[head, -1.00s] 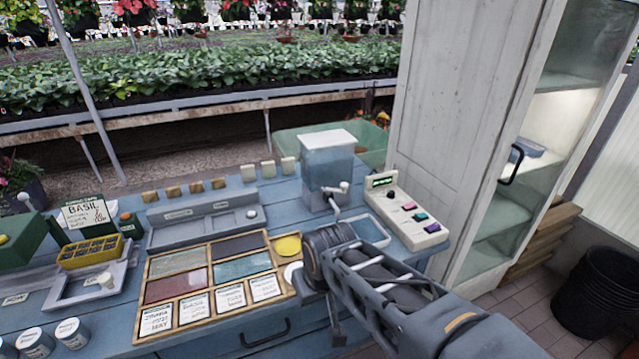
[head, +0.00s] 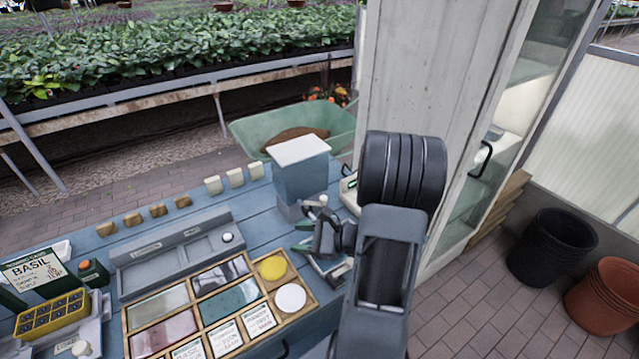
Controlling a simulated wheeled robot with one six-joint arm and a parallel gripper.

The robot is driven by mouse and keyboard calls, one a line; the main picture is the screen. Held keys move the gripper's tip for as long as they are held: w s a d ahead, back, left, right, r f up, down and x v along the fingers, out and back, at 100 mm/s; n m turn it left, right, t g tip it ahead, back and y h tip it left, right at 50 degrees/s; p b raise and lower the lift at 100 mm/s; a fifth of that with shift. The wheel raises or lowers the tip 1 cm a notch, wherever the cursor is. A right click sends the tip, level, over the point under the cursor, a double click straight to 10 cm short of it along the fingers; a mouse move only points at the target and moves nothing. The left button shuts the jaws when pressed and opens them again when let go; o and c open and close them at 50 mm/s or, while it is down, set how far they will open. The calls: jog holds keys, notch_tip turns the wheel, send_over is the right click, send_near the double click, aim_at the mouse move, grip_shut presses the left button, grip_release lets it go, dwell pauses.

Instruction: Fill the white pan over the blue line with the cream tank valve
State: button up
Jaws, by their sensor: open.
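The tank (head: 300,172) is a blue-grey box with a white lid at the back right of the blue bench. Its cream valve (head: 323,200) shows at the right of its lower front, partly hidden by my gripper. My gripper (head: 301,237) is open, with green fingertips pointing left, just in front of and below the valve. I see nothing between the fingers. A pale pan (head: 335,268) lies below the gripper and is mostly covered by it and my arm. Its blue line and water level cannot be made out.
A wooden tray (head: 315,303) with coloured panels, a yellow disc (head: 272,268) and a white disc (head: 291,298) lies front left of the gripper. A grey trough (head: 170,263) sits left. A tall white cabinet (head: 405,80) stands behind right.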

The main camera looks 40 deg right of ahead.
aim_at(321, 197)
jog(key=s+d+f+m+t+h+p, duration=0.1)
jog(key=s+d+m+t+h+p, duration=0.15)
jog(key=d+m+t+h, duration=0.7)
jog(key=w+d+g+p, duration=0.1)
jog(key=w, duration=0.3)
jog(key=w+d+m+g+p, duration=0.1)
jog(key=w+d, duration=0.1)
jog(key=w, duration=0.2)
jog(key=w+d+m+g+p, duration=0.1)
jog(key=w, duration=0.3)
jog(key=shift+w+d+f+h, duration=0.2)
jog(key=shift+w+h, duration=0.1)
jog(key=shift+h, duration=0.05)
jog(key=shift+w, duration=0.65)
jog(key=shift+c, duration=0.5)
jog(key=c, duration=0.8)
